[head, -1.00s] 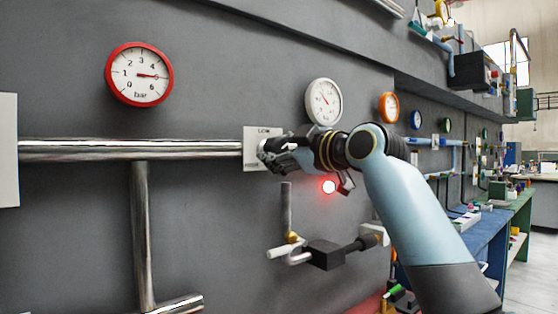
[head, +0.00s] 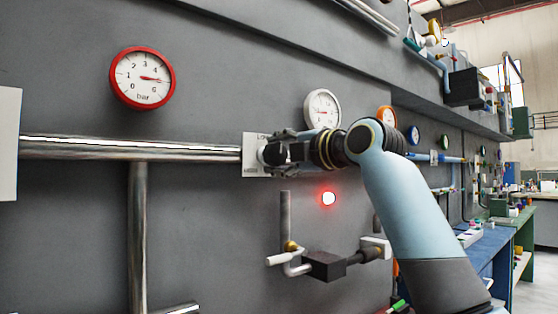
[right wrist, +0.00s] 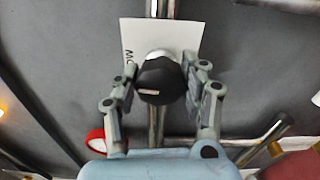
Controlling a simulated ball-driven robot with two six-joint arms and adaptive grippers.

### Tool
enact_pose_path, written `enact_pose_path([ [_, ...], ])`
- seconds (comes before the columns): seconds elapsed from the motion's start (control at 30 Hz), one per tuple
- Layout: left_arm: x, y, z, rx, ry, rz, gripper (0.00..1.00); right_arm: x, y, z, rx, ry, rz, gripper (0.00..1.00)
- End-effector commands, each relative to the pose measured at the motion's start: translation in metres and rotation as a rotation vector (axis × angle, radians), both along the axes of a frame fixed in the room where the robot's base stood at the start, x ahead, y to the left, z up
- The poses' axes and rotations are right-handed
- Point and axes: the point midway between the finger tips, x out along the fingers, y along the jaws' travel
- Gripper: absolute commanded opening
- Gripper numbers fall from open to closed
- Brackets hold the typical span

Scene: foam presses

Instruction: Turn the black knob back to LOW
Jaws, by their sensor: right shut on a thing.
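The black knob (right wrist: 160,82) sits in front of a white plate (right wrist: 195,38) on the grey wall. Its white mark points to the left in the right wrist view. The plate, also in the head view (head: 251,169), carries a LOW label at its top, partly covered. My right gripper (right wrist: 160,70) is shut on the knob, with one finger on each side. In the head view my right gripper (head: 272,152) hides most of the knob and the plate's right part. My left gripper is not in view.
A chrome pipe (head: 80,148) runs to the plate from the left. A red-rimmed gauge (head: 142,78) and a white-rimmed gauge (head: 322,107) are above. A red lamp (head: 328,198) glows below my gripper, over a valve (head: 322,265) with a pale handle.

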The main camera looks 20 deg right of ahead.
Motion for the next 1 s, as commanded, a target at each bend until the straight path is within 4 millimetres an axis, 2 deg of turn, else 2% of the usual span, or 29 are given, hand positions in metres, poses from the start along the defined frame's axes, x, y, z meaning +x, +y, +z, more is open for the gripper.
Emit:
enact_pose_path([
  [0.3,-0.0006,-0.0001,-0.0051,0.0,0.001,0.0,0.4,0.0001,0.0003,-0.0019,-0.099,-0.031,0.0,0.12],
  [0.8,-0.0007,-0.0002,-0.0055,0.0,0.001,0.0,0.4,0.0002,0.0003,-0.0022,-0.116,-0.036,0.001,0.12],
  [0.83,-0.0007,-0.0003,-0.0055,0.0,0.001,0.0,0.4,0.0002,0.0003,-0.0022,-0.116,-0.036,0.001,0.47],
  [1.0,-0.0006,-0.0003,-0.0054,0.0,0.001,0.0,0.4,0.0001,0.0002,-0.0014,-0.114,-0.037,0.001,0.68],
])
